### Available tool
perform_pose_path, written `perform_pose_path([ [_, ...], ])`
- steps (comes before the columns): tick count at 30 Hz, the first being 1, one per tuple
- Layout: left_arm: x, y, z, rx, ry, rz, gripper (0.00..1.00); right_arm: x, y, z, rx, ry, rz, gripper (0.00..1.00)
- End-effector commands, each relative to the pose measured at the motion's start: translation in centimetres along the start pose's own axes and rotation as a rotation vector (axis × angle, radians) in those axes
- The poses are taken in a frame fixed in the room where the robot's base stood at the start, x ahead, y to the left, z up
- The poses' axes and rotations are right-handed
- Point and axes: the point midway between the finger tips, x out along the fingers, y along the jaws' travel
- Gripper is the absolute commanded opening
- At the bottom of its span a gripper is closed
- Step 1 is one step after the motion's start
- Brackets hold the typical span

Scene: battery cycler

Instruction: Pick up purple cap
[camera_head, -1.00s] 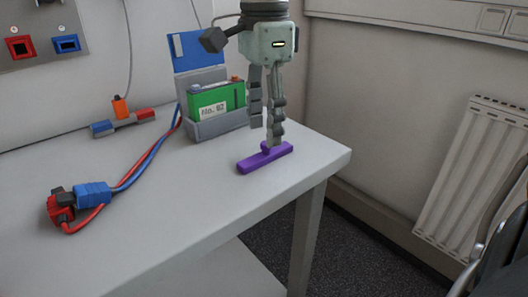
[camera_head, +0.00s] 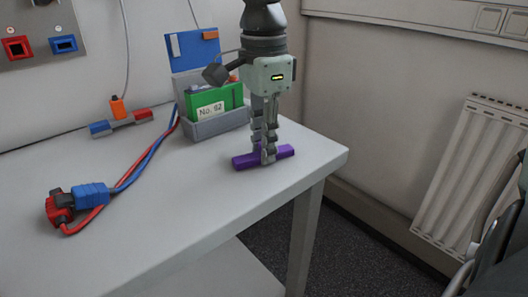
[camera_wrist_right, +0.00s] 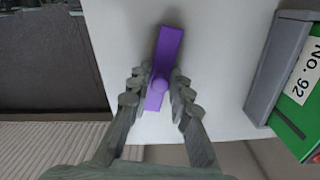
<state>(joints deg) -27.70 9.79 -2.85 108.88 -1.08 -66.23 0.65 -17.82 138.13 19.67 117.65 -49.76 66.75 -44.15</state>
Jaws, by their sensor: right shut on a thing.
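The purple cap (camera_head: 245,161) is a long bar with a raised round knob, lying on the table near its right corner. It also shows in the right wrist view (camera_wrist_right: 170,42), with the knob between the fingers. My right gripper (camera_head: 267,158) points straight down over the middle of the cap and is shut on it. In the right wrist view the fingers of the right gripper (camera_wrist_right: 159,88) stand on both sides of the knob. The cap appears to rest on the table. My left gripper is not in view.
A green battery (camera_head: 222,101) labelled No. 92 sits in a grey holder (camera_head: 217,126) with a blue back, just behind the gripper. Red and blue cables end in connectors (camera_head: 92,195) at left. A red and blue bar (camera_head: 122,124) lies near the wall. The front of the table (camera_head: 170,220) is clear.

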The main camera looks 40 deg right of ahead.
Motion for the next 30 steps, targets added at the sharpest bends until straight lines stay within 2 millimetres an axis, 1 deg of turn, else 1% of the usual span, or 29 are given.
perform_pose_path([
  [8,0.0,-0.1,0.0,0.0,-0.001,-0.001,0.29,-0.2,0.0,0.0,0.0,0.0,-0.001,0.03],
  [11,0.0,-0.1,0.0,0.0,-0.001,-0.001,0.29,-0.7,-0.1,0.0,0.001,0.0,-0.002,0.03],
  [14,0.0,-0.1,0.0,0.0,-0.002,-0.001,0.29,-1.6,-0.1,0.0,0.001,0.0,-0.003,0.03],
  [17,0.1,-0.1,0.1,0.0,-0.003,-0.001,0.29,-3.5,-0.1,0.0,0.0,-0.002,-0.005,0.03],
  [20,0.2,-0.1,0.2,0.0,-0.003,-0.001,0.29,-6.1,-0.1,0.0,0.001,-0.002,-0.007,0.03],
  [26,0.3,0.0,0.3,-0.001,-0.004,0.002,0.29,-13.2,-0.1,0.0,0.002,-0.002,-0.008,0.03],
  [27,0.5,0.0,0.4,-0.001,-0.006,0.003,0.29,-14.6,-0.1,0.1,0.001,-0.002,-0.007,0.03],
  [30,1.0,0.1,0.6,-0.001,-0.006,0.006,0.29,-18.0,-0.1,0.1,0.002,-0.002,-0.006,0.03],
])
